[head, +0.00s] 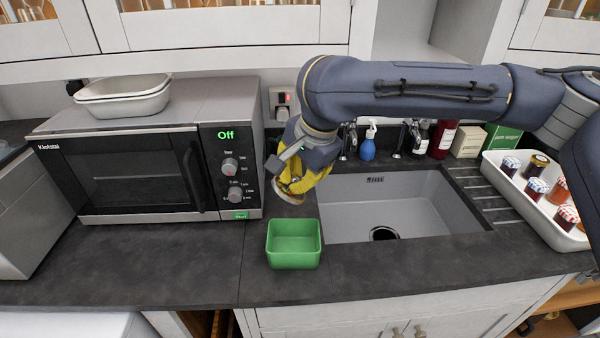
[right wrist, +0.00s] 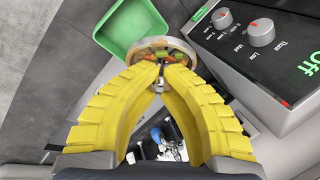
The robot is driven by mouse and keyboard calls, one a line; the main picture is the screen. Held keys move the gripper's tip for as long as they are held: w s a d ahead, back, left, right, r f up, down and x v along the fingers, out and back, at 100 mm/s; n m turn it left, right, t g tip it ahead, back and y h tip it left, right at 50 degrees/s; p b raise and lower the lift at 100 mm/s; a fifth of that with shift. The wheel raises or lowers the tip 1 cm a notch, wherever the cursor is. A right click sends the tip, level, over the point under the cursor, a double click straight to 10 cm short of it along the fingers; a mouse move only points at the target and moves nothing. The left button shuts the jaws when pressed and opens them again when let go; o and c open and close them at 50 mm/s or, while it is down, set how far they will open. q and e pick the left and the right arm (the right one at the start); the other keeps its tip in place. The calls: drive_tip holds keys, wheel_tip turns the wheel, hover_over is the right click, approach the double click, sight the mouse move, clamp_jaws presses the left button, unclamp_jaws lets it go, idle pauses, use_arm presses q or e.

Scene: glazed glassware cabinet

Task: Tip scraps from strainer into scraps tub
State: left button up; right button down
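The green scraps tub (head: 293,262) stands on the dark worktop, just left of the sink. It also shows in the right wrist view (right wrist: 106,36), and looks empty. My right gripper (head: 293,184) is above the worktop behind the tub. In the right wrist view its yellow fingers (right wrist: 160,66) come together on the strainer's short metal handle. The round strainer (right wrist: 187,46) holds orange, green and red scraps (right wrist: 172,55). In the head view only a pale edge of the strainer (head: 287,194) shows below the fingers, apart from the tub. My left gripper is out of view.
A microwave (head: 130,165) with white dishes (head: 124,92) on top stands left of the gripper. The sink (head: 400,205) lies right of the tub. A white tray of jars (head: 497,168) is at the right. The worktop left of the tub is clear.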

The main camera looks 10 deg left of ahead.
sight(304, 197)
drive_tip(key=shift+d+f+m+g+y, duration=0.1)
drive_tip(key=shift+f+m+g+y, duration=0.1)
drive_tip(key=shift+f+y, duration=0.75)
drive_tip(key=shift+d+f+m+g+y, duration=0.15)
drive_tip(key=shift+f+y, duration=0.3)
drive_tip(key=shift+y, duration=0.9)
drive_tip(key=shift+w+d+f+m+g+y, duration=0.1)
drive_tip(key=shift+f+m+g+y, duration=0.1)
drive_tip(key=shift+f+y, duration=0.65)
drive_tip(key=shift+f+m+g+y, duration=0.15)
drive_tip(key=shift+f+y, duration=0.15)
drive_tip(key=shift+y, duration=0.95)
drive_tip(key=y, duration=0.3)
drive_tip(key=m+y, duration=0.1)
drive_tip(key=y, duration=0.1)
drive_tip(key=shift+f, duration=0.25)
drive_tip(key=shift+a+f+m+y, duration=0.1)
drive_tip(key=shift+m+y, duration=0.2)
drive_tip(key=shift+y, duration=0.65)
drive_tip(key=shift+a+f+m+y, duration=0.1)
drive_tip(key=shift+m+y, duration=0.2)
drive_tip(key=shift+y, duration=0.65)
drive_tip(key=shift+d+r, duration=0.1)
drive_tip(key=shift+h, duration=0.4)
